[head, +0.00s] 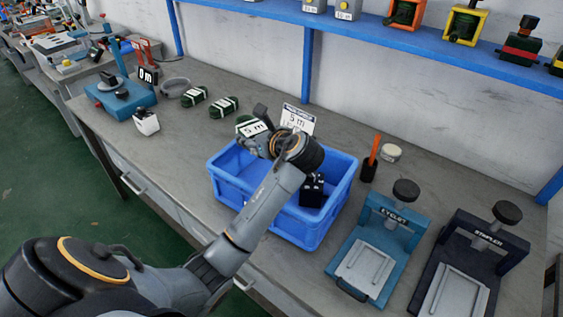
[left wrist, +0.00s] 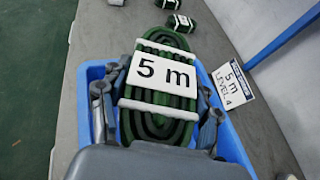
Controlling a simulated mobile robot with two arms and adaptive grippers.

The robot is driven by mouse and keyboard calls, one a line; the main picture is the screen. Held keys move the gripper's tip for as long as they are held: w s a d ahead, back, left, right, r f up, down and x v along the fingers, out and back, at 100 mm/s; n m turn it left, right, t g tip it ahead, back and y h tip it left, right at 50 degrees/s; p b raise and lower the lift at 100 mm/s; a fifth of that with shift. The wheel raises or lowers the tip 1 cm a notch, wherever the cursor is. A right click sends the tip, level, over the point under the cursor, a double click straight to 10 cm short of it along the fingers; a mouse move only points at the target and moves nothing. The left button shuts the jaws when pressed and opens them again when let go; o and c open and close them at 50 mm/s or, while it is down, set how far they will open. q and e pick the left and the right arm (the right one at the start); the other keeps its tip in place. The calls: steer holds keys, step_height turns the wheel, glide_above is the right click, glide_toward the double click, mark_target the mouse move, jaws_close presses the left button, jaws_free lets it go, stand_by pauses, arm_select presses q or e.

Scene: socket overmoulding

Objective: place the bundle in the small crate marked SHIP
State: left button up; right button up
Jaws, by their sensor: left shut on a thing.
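The bundle is a flat coil of dark green cable with white bands and a "5 m" label; it shows in the left wrist view (left wrist: 160,108) and partly in the head view (head: 254,128). My left gripper (head: 262,138) is shut on it, with a finger at each side in the left wrist view (left wrist: 158,115). The blue crate (head: 298,234) stands on the bench, and the bundle is over its back left part. Its rim also shows in the left wrist view (left wrist: 85,75). I see no SHIP mark on it. My right gripper is not in view.
A "5 m" card (head: 298,118) stands behind the crate. Two green bundles (head: 224,106) (head: 194,96) lie back left. A dark block (head: 312,190) shows at the crate's inside. The EYELET press (head: 365,250) and STAPLER press (head: 465,265) stand right.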

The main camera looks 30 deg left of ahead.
arm_select(q)
steer(key=w+d+f, duration=0.4)
steer(key=w+f, duration=0.2)
steer(key=f, duration=0.4)
steer(key=shift+w+d+f, duration=0.15)
steer(key=shift+f, duration=0.05)
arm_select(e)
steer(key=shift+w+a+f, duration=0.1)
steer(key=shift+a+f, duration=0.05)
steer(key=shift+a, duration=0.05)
arm_select(q)
steer(key=shift+f, duration=0.1)
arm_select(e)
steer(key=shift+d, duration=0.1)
arm_select(q)
steer(key=shift+f, duration=0.4)
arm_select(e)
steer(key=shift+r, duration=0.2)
arm_select(q)
steer(key=o, duration=1.2)
steer(key=shift+f, duration=0.1)
steer(key=shift+o, duration=0.2)
